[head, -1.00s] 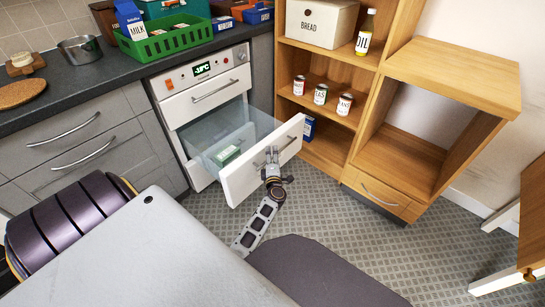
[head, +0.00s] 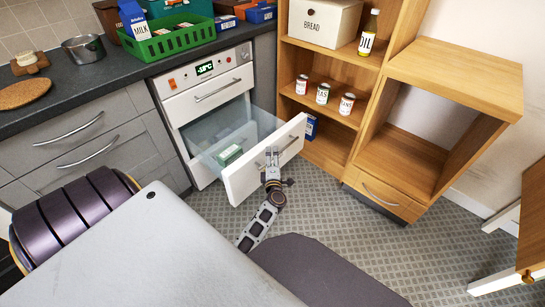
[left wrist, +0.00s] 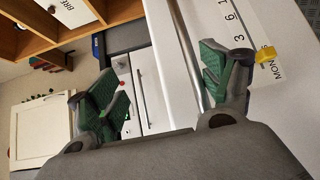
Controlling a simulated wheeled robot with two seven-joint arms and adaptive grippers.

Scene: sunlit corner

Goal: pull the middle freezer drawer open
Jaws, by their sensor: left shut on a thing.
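The freezer's middle drawer (head: 242,181) stands pulled out, with a white front and clear sides. A green box (head: 229,154) lies inside it. My left gripper (head: 272,160) is at the drawer front, shut on its bar handle (head: 288,146). In the left wrist view the handle (left wrist: 189,40) runs between the green-padded fingers (left wrist: 165,88), close to the right one. The upper drawer (head: 208,100) is shut, with its own handle (head: 217,90). My right gripper is not in view.
A wooden shelf unit (head: 330,145) with several cans stands right of the freezer. A low wooden cabinet (head: 455,75) is further right. Grey drawers (head: 90,150) are at the left. Patterned floor (head: 330,208) is clear in front of the drawer.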

